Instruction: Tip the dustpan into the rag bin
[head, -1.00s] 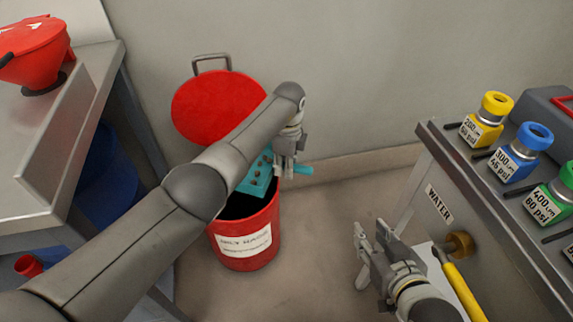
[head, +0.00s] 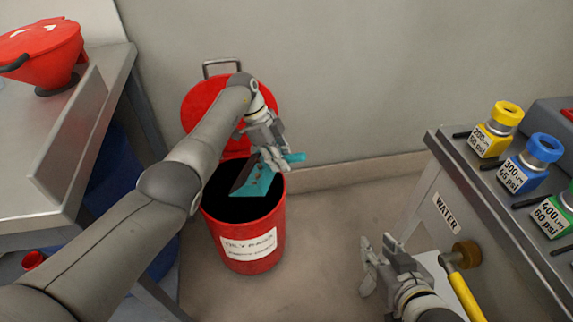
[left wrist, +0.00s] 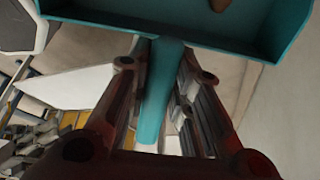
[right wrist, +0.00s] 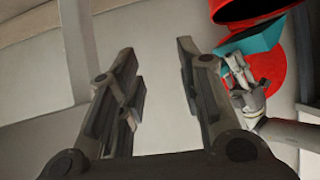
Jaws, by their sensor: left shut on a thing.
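The teal dustpan (head: 258,187) is held tilted over the open mouth of the red rag bin (head: 243,247). My left gripper (head: 278,160) is shut on the dustpan's handle; the handle (left wrist: 160,95) runs between its fingers in the left wrist view. A brown piece (left wrist: 219,4) shows in the pan there. The bin's inside is dark, so its contents cannot be made out. In the right wrist view the dustpan (right wrist: 258,38) is also at the bin (right wrist: 240,9). My right gripper (head: 376,264) is empty and open, its fingers (right wrist: 159,60) apart.
The bin's red lid (head: 200,100) stands open against the wall. Floor between is clear.

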